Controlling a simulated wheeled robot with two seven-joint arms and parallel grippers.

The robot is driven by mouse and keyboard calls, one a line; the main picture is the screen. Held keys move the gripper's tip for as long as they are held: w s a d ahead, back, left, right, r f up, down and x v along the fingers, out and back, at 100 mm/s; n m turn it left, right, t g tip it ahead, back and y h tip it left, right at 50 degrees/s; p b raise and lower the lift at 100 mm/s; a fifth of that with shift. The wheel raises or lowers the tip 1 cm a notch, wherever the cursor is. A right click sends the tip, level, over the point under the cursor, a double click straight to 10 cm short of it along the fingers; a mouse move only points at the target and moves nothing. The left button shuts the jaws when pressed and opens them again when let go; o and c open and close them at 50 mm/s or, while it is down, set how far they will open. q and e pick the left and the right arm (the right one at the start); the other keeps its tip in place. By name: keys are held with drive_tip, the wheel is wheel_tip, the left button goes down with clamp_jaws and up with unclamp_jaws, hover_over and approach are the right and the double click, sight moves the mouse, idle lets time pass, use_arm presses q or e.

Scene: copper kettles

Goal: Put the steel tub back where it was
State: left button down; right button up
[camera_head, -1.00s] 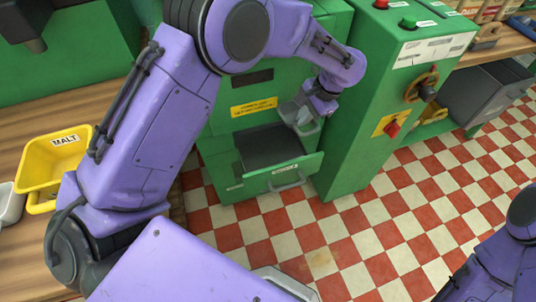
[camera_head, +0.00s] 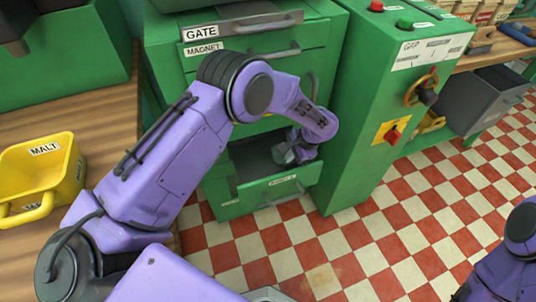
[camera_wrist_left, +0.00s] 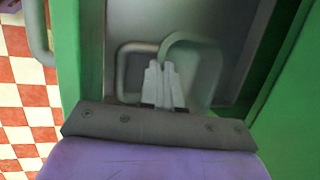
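A small grey steel tub (camera_head: 282,155) is at my left gripper (camera_head: 296,148), over the open bottom drawer (camera_head: 265,194) of the green machine. In the left wrist view my left gripper (camera_wrist_left: 163,84) points into the grey drawer space, its two pale fingers almost together. The tub's rounded grey outline (camera_wrist_left: 200,82) shows around and beyond the fingertips, so they appear shut on its near side. I cannot tell whether the tub touches the drawer floor. My right gripper is outside the view; only part of the right arm shows at the lower right.
The green machine has upper drawers labelled GATE (camera_head: 240,31) and MAGNET (camera_head: 215,49). A green control cabinet (camera_head: 365,150) stands close on the right of the open drawer. A yellow MALT tub (camera_head: 30,175) sits on the wooden bench at left. The checkered floor in front is clear.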

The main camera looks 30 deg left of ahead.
sight(279, 154)
use_arm(q)
drive_tip(key=a, duration=0.4)
drive_tip(key=shift+s+r, duration=0.25)
drive_tip(key=a, duration=0.1)
drive_tip(key=a+f, duration=0.1)
drive_tip(key=a, duration=0.2)
drive_tip(key=shift+s+f, duration=0.15)
drive_tip(key=shift+s, duration=0.15)
drive_tip(key=shift+d, duration=0.15)
drive_tip(key=shift+f, duration=0.1)
drive_tip(key=c, duration=1.3)
unclamp_jaws()
drive_tip(key=shift+c, duration=0.2)
drive_tip(key=p+v, duration=0.1)
drive_tip(key=v, duration=1.1)
drive_tip(key=shift+p, duration=0.35)
